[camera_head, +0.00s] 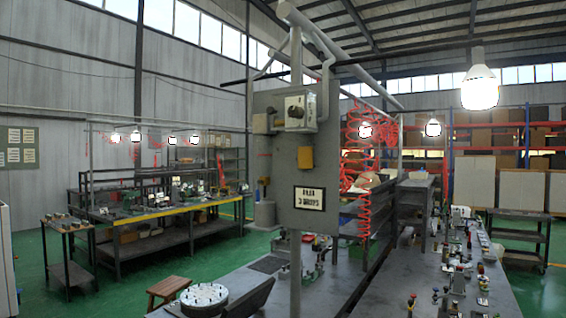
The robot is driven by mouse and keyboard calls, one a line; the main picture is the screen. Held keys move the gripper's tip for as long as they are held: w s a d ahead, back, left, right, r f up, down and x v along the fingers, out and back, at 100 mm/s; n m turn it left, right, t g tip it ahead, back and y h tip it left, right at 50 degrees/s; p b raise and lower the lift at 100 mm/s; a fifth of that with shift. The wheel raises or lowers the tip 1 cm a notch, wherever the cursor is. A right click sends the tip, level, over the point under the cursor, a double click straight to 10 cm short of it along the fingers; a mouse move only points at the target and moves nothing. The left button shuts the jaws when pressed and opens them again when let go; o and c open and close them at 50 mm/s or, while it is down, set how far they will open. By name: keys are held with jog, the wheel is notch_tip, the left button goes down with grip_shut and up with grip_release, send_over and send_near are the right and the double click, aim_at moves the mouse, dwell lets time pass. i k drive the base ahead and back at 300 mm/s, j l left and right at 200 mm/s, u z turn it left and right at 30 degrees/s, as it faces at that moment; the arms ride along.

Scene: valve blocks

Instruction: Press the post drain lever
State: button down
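A grey panel (285,215) is mounted on an upright post (295,265) in the middle of the head view. Near its top is a light grey box (295,111) with a dark round knob. A small fitting (264,181) shows at the panel's left edge. I cannot tell which of these is the drain lever. A framed sign (310,198) is on the panel's lower part. My gripper is not in view.
A grey bench (390,290) with several small fittings runs along the right. A round white-topped disc (204,298) and a wooden stool (168,290) are at the lower left. Red coiled hoses (362,150) hang right of the panel. Green floor (130,285) is open at left.

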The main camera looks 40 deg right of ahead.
aim_at(257, 191)
jog(key=z, duration=0.85)
